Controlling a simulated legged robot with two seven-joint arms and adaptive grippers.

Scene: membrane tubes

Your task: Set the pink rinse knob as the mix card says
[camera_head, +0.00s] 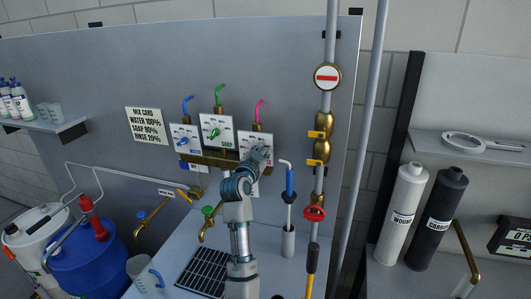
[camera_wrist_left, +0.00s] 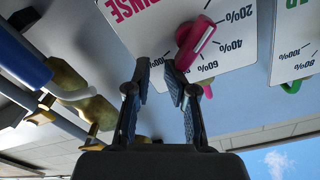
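The mix card (camera_head: 146,126) on the grey panel reads water 100%, soap 80%, rinse 20%. The rinse dial plate (camera_head: 243,139) is at the right of three dials, mostly hidden by my left gripper (camera_head: 259,158). In the left wrist view, the pink rinse knob (camera_wrist_left: 196,42) sits on its white dial, one end towards the 20% mark. My left gripper (camera_wrist_left: 157,75) is open there, its fingers apart with nothing between them. The knob is just beyond the right fingertip; I cannot tell whether they touch. My right gripper is not in view.
A pipe with brass valves (camera_head: 322,150) and a blue-handled tool (camera_head: 290,182) are to the right. Brass taps stick out below left.

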